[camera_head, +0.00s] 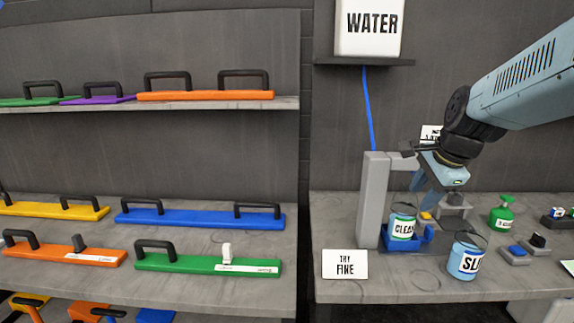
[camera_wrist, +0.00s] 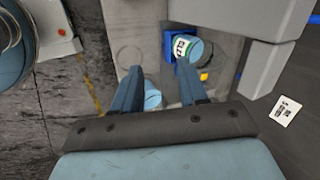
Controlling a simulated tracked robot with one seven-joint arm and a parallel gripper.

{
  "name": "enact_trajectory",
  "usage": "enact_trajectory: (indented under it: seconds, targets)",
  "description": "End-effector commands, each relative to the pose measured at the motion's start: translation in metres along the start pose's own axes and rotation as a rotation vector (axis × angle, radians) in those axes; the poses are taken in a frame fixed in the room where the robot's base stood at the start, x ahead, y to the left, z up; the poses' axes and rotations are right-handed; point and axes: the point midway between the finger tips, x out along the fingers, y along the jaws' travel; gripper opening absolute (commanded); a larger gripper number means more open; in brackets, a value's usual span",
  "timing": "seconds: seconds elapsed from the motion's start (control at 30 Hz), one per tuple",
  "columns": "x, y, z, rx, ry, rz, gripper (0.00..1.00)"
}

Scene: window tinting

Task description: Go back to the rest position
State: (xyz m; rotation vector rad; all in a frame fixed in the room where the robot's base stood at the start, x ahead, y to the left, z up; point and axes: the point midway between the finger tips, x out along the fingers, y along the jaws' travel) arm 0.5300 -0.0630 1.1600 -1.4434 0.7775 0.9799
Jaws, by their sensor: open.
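My gripper (camera_head: 432,197) is above the right-hand bench, with its fingers pointing down beside the grey dispenser stand (camera_head: 374,200). In the wrist view my gripper (camera_wrist: 160,82) has its two blue fingers apart, with nothing held between them. A container labelled "CLEA…" (camera_head: 403,224) stands on the blue holder (camera_head: 396,246) of the stand. It also shows beyond the fingers in the wrist view (camera_wrist: 184,48). A blue container labelled "SL…" (camera_head: 466,258) stands on the bench to the right, apart from my gripper.
A green bottle (camera_head: 502,213) and small button boxes (camera_head: 515,254) stand to the right. A white card (camera_head: 345,265) stands at the bench's front left. A water tank (camera_head: 369,28) sits on a shelf above, with a blue hose. Shelves of handled boards (camera_head: 200,218) fill the left.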

Motion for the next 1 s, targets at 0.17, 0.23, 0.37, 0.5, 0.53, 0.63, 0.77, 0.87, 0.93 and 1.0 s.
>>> enact_trajectory:
  seconds: [0.17, 0.23, 0.37, 0.5, 0.53, 0.63, 0.77, 0.87, 0.93, 1.0]
  targets:
    - [-0.028, 0.03, 0.032, -0.437, 0.012, -0.011, 0.43]
    - [-0.037, 0.043, 0.043, -0.609, 0.021, -0.012, 0.43]
    - [-0.051, 0.068, 0.06, -0.924, 0.044, -0.008, 0.43]
    - [-0.061, 0.09, 0.072, -1.207, 0.069, 0.005, 0.43]
    - [-0.063, 0.095, 0.074, -1.255, 0.073, 0.008, 0.43]
    - [-0.067, 0.104, 0.079, -1.377, 0.085, 0.018, 0.43]
    - [-0.068, 0.11, 0.081, -1.452, 0.092, 0.025, 0.43]
    - [-0.068, 0.111, 0.081, -1.464, 0.093, 0.027, 0.43]
    - [-0.068, 0.111, 0.081, -1.463, 0.093, 0.027, 0.43]
    - [-0.068, 0.111, 0.081, -1.462, 0.093, 0.027, 0.43]
